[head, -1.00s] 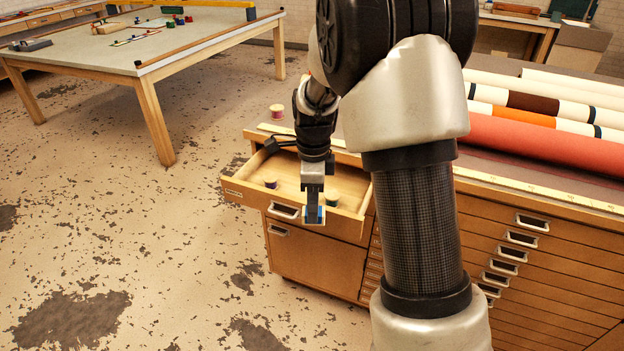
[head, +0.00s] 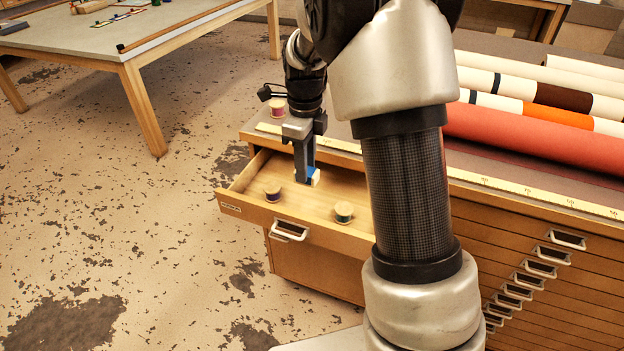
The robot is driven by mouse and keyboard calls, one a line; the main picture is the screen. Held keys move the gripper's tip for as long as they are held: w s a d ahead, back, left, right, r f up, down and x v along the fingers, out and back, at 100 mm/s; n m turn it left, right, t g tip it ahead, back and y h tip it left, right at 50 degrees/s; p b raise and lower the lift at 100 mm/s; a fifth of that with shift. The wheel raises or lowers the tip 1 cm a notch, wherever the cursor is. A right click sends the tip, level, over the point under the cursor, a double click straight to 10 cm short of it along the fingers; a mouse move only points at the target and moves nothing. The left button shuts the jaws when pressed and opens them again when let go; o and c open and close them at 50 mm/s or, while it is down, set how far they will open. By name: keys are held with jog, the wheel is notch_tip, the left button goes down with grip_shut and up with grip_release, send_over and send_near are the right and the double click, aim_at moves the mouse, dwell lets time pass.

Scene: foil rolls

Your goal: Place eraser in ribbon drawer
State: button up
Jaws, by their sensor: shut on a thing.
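My gripper (head: 307,178) is shut on the eraser (head: 313,176), a small block with a blue sleeve and a pale end, partly hidden by the fingers. The open ribbon drawer (head: 243,213) juts out of the wooden cabinet, with a small label and a metal pull on its front. My gripper points down over the drawer's inside, near its back part. I cannot tell how high the eraser is above the drawer floor.
A pink spool (head: 277,108) stands on the cabinet top behind my gripper. A yellow ruler strip (head: 510,188) runs along the cabinet's edge. Large rolls (head: 540,134) lie on the top at right. A work table (head: 150,50) stands at upper left. The drawer floor between the spools is clear.

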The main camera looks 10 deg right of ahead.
jog(key=f, duration=0.5)
jog(key=shift+s+b, duration=0.2)
jog(key=shift+b, duration=0.15)
jog(key=shift+f+b, duration=0.35)
jog(key=shift+f, duration=1.7)
jog(key=shift+f, duration=0.2)
jog(key=o, duration=1.1)
jog(key=shift+c, duration=0.2)
jog(key=shift+r, duration=0.1)
